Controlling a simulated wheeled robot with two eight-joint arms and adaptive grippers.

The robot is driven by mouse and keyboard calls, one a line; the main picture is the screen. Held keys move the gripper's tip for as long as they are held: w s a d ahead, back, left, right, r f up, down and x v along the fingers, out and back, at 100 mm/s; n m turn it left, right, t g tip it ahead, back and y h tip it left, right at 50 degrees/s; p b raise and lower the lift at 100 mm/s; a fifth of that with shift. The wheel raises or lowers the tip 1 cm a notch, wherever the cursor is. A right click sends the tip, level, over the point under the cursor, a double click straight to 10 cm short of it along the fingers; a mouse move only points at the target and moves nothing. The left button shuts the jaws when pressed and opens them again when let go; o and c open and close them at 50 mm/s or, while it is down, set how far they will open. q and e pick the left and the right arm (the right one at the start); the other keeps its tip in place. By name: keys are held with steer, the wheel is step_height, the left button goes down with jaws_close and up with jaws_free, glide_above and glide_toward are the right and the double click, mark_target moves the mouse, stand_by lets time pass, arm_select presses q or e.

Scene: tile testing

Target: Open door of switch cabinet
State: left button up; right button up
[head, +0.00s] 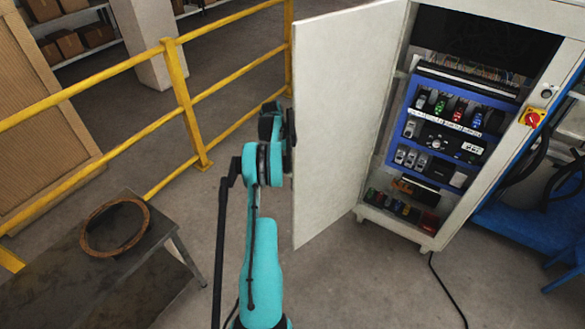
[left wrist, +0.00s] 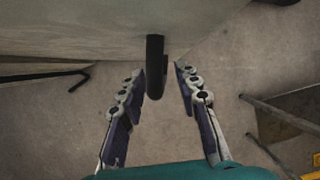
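The switch cabinet (head: 451,207) stands at the right in the head view. Its pale door (head: 345,110) is swung wide to the left, showing the switches inside. My left arm reaches up to the outer side of the door, with the left gripper (head: 286,128) near its free edge; the fingertips are hard to make out there. In the left wrist view, the left gripper (left wrist: 160,84) is open, its fingers on either side of a dark handle (left wrist: 155,55) on the door (left wrist: 70,25), with visible gaps. My right gripper is out of view.
A yellow railing (head: 182,95) runs behind my left arm. A dark table (head: 90,275) with a rusty ring (head: 113,227) stands at lower left. A blue frame (head: 530,230) is right of the cabinet. A black cable (head: 447,290) lies on open floor.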

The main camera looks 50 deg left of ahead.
arm_select(q)
steer(key=shift+r, duration=0.1)
steer(key=v, duration=1.2)
